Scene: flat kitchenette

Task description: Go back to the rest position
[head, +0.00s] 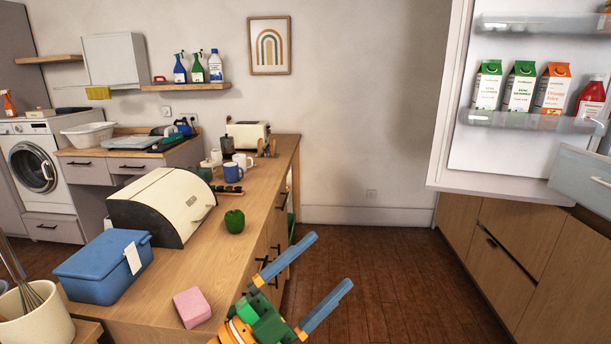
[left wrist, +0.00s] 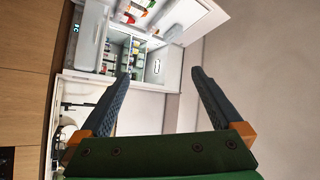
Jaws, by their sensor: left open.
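My left gripper (head: 328,268) shows at the bottom middle of the head view, its two blue fingers spread apart with nothing between them. It is over the floor, just right of the wooden counter's edge. In the left wrist view its fingers (left wrist: 160,82) are also apart and empty, with the open fridge (left wrist: 133,45) beyond them. My right gripper is in neither view.
The wooden counter (head: 160,290) holds a bread box (head: 160,205), a blue container (head: 100,268), a pink sponge (head: 192,307) and a green pepper (head: 234,221). The open fridge door (head: 540,140) with cartons is at the right. The wooden floor (head: 390,260) between is clear.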

